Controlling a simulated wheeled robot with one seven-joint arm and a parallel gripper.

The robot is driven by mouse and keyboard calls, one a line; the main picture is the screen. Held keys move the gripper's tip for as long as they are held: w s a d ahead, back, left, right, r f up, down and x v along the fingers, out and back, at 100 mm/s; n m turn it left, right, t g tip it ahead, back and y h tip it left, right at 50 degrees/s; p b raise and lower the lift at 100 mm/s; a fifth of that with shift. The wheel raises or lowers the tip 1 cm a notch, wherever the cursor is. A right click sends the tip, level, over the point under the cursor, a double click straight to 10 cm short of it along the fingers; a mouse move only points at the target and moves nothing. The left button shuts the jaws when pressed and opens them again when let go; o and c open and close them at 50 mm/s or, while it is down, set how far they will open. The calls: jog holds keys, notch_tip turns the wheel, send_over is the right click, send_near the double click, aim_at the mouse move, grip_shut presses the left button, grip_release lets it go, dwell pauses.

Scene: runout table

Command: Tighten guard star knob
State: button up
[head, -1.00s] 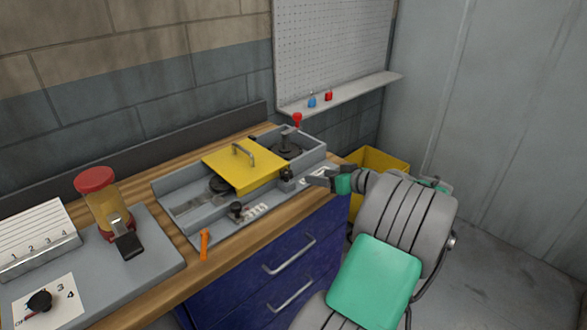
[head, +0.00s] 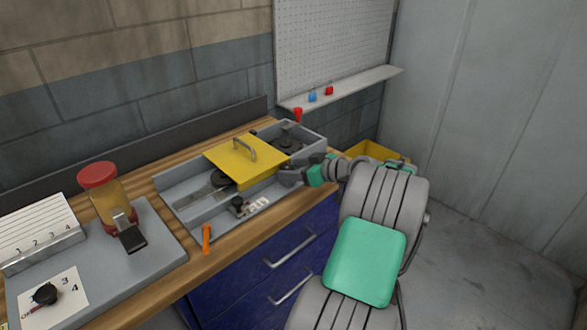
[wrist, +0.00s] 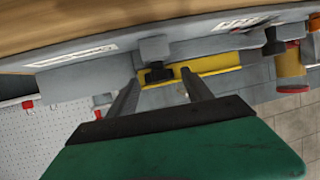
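The yellow guard plate (head: 243,165), with a grey handle on top, lies over the grey tray-like fixture on the bench. In the wrist view the guard (wrist: 212,66) is a yellow strip. The dark guard star knob (wrist: 158,75) sits below a grey block in that view, between and just beyond my fingertips. In the head view my gripper hides this knob at the guard's front right corner. My gripper (head: 284,173) is at that corner. In the wrist view its fingers stand apart, one on each side of the knob; whether they touch it I cannot tell.
Another black knob (head: 238,206) stands on the fixture's front left. An orange tool (head: 206,238) lies at the bench edge. A red-capped jar (head: 104,196) and a dial (head: 46,293) are at left. Blue drawers (head: 270,255) are below, a yellow bin (head: 368,150) behind my arm.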

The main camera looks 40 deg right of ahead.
grip_shut()
dwell(0.4)
jog(key=shift+b, duration=0.35)
jog(key=m+h+b, duration=0.1)
jog(key=h, duration=0.1)
jog(key=a+m+h+b, duration=0.1)
jog(key=m+h, duration=0.1)
jog(key=shift+f+b, duration=0.1)
jog(key=shift+b, duration=0.3)
jog(key=shift+w+a+m+g+h+b, duration=0.15)
jog(key=shift+m+h+b, duration=0.2)
jog(key=shift+m+h, duration=0.45)
jog(key=shift+s+m+g+h+b, duration=0.15)
jog(key=shift+m+h+b, duration=0.15)
jog(key=shift+m+h, duration=0.45)
jog(key=shift+w, duration=0.1)
jog(key=shift+o, duration=0.4)
grip_release()
